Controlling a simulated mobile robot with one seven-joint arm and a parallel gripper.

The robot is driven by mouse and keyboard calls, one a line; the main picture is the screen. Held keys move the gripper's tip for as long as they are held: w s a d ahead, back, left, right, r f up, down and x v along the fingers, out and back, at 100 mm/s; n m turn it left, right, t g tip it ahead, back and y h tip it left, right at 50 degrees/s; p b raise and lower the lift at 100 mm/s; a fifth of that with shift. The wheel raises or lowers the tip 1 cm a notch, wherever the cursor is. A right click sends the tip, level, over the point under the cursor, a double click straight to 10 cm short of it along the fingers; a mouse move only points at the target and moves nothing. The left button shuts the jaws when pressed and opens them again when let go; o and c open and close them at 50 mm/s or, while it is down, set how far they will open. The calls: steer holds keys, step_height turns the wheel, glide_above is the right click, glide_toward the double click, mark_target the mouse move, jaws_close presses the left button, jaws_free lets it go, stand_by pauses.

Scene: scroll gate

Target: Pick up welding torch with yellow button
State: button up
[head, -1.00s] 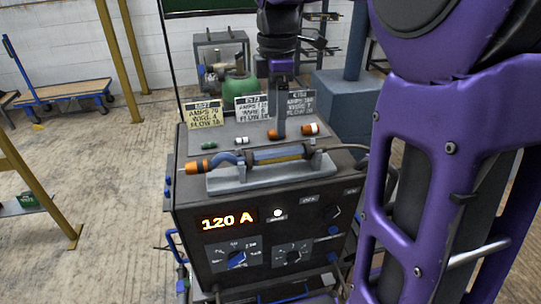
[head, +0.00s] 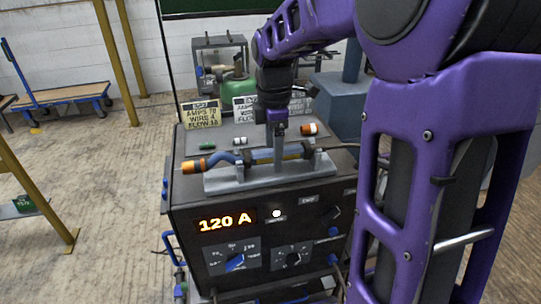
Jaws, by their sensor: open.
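The welding torch (head: 235,158) lies across a grey cradle (head: 225,182) on top of the welding machine. The far finger is hidden, and I cannot tell whether the gripper touches the handle. The gripper is open.
The machine (head: 250,235) shows "120 A" and has knobs on its front. Cards (head: 201,114) stand at its back edge. Small green, white and orange parts (head: 308,129) lie behind the torch. A blue cart (head: 60,97) stands far left on open floor.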

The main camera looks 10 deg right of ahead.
jaws_close()
steer(key=shift+r, duration=0.1)
stand_by(0.3)
